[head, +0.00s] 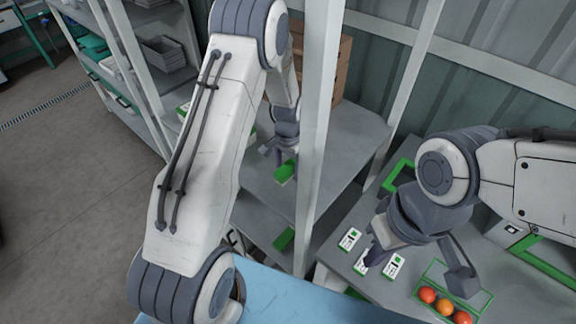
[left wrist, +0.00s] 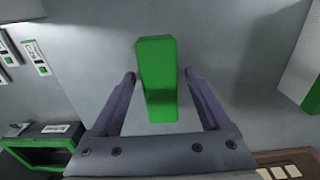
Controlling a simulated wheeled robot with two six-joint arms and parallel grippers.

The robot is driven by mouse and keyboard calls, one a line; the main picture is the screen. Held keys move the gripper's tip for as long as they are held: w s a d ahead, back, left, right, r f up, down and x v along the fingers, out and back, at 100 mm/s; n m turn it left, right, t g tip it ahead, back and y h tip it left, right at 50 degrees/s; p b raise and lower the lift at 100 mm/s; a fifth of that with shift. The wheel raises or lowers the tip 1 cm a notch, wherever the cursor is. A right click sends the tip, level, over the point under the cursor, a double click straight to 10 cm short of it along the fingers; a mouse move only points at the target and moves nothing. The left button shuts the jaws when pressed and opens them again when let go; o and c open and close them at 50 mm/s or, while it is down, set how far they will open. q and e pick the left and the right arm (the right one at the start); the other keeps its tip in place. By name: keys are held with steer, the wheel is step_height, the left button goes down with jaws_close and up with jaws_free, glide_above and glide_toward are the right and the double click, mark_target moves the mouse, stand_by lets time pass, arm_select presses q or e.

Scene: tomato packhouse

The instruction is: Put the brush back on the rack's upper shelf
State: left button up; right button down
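The brush is a green block (head: 285,172) on the rack's grey upper shelf (head: 352,140), just under my left gripper (head: 281,155). In the left wrist view the brush (left wrist: 158,75) stands between the two fingers of my left gripper (left wrist: 160,76), with a narrow gap on each side. The fingers are apart and do not appear to touch it. Whether the brush rests fully on the shelf is hard to tell. My right gripper (head: 415,272) is open and empty above the grey table (head: 330,250), its fingers spread wide.
White rack posts (head: 320,110) stand close to my left arm. A brown crate (head: 341,75) is at the shelf's back. A green-framed tray (head: 483,303) with tomatoes (head: 443,307) and white-green cards (head: 350,239) lie near my right gripper. Another green piece (head: 284,238) is lower down.

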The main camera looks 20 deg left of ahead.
mark_target(288, 167)
arm_select(q)
steer(key=shift+r, duration=0.5)
step_height(288, 167, up, 11)
steer(key=b, duration=0.3)
steer(key=shift+b, duration=0.3)
arm_select(e)
step_height(288, 167, down, 4)
steer(key=shift+r, duration=0.2)
arm_select(q)
steer(key=shift+r, duration=0.1)
